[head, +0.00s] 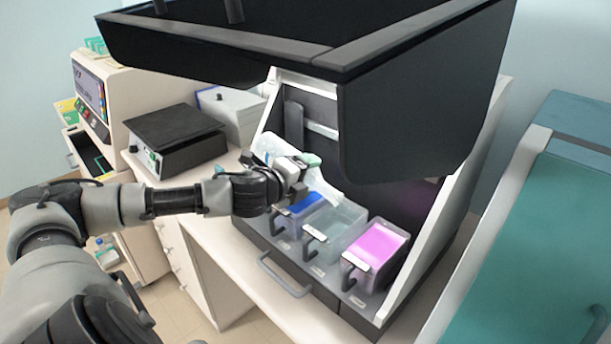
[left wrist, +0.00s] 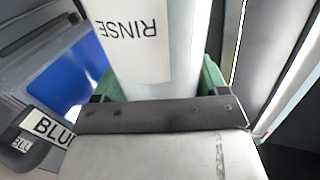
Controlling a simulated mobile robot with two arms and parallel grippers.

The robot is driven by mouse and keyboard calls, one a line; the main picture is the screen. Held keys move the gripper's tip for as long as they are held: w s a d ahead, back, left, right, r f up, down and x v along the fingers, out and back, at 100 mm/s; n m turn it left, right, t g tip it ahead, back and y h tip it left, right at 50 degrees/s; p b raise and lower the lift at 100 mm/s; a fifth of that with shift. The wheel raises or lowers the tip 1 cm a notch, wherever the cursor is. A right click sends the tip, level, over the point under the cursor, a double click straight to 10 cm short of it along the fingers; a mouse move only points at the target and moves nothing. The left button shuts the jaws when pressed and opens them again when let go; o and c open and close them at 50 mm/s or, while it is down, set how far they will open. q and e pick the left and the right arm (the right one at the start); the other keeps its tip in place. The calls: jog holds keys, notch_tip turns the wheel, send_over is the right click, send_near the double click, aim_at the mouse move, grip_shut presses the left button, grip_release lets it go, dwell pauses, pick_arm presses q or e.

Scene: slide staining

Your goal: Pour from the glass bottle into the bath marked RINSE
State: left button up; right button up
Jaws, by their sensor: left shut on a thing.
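The glass bottle (head: 268,148) is pale and translucent, tilted with its narrow end (head: 330,190) pointing down and right. My left gripper (head: 298,170) is shut around it. In the left wrist view the bottle (left wrist: 160,72) carries a label reading RINSE, upside down, between green fingertips. The narrow end is above the middle bath (head: 338,238), which holds pale, clear liquid; its label is too small to read. I cannot tell whether liquid is flowing. My right gripper is not in view.
A blue bath (head: 298,212), labelled BLUE in the left wrist view (left wrist: 65,80), stands left of the middle bath, and a pink bath (head: 376,245) right. A dark hood (head: 420,95) overhangs them. A black-topped device (head: 172,135) stands on the bench to the left.

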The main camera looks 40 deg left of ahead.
pick_arm(q)
jog(key=shift+r, duration=0.1)
jog(key=shift+a+f, duration=0.1)
jog(key=shift+f, duration=0.2)
jog(key=shift+r, duration=0.1)
jog(key=shift+a+r+n+h+p, duration=0.15)
jog(key=shift+r+n+h+p, duration=0.25)
jog(key=shift+r+n+p, duration=0.5)
jog(key=shift+r, duration=0.4)
